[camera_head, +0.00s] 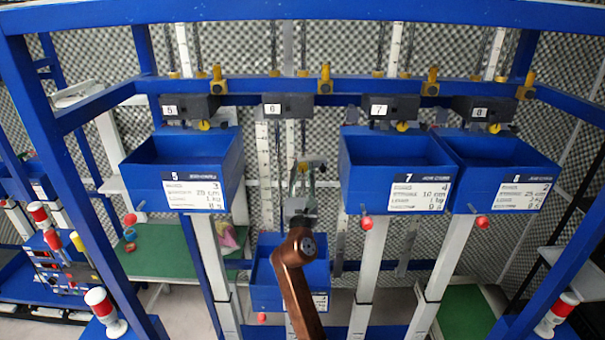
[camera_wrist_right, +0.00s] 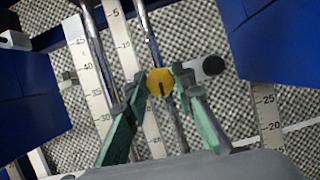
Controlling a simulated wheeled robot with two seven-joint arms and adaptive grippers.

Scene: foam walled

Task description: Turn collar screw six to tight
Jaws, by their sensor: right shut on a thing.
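The block labelled 6 (camera_head: 287,106) is on the blue crossbar, left of the middle. Below it, my right gripper (camera_head: 303,170) reaches up on its brown arm between the blue bins 5 and 7. In the right wrist view, the green-grey fingers of the right gripper (camera_wrist_right: 163,88) are shut on the yellow collar screw (camera_wrist_right: 160,81). A black round end sits right of the screw. My left gripper is not in view.
Blue bin 5 (camera_head: 184,163) hangs left, and bins 7 (camera_head: 397,166) and 8 (camera_head: 503,168) hang right. A lower blue bin (camera_head: 268,286) is partly behind my right arm. White ruled strips (camera_wrist_right: 91,82) run beside the rods.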

